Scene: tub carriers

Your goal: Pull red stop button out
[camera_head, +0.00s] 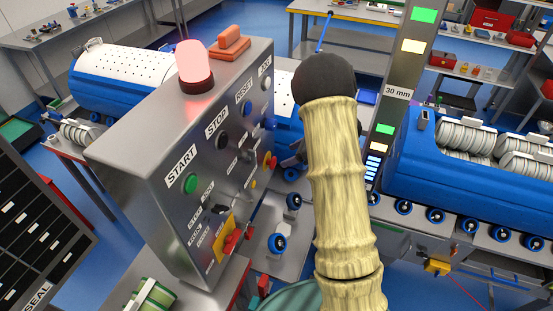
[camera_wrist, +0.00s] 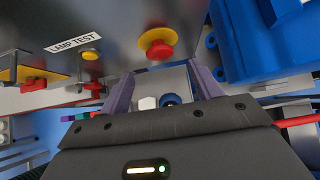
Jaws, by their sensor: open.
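The red stop button (camera_wrist: 160,50) is a round red knob on a yellow ring, on the grey control panel. In the wrist view it shows just above and between the tips of my gripper (camera_wrist: 163,82). My gripper's two purple fingers are spread, with nothing held between them. A gap shows between the fingertips and the button in the picture; the true distance is hard to tell. In the head view the button (camera_head: 270,162) is small, at the panel's right edge. My gripper is not clearly seen there, as my arm covers much of that area.
The control panel (camera_head: 140,165) carries a green START button (camera_head: 190,184), a black STOP button (camera_head: 222,140), other knobs and a red lamp (camera_head: 195,62) on top. A yellow LAMP TEST button (camera_wrist: 90,54) is near the stop button. A blue tub (camera_head: 440,170) stands at right.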

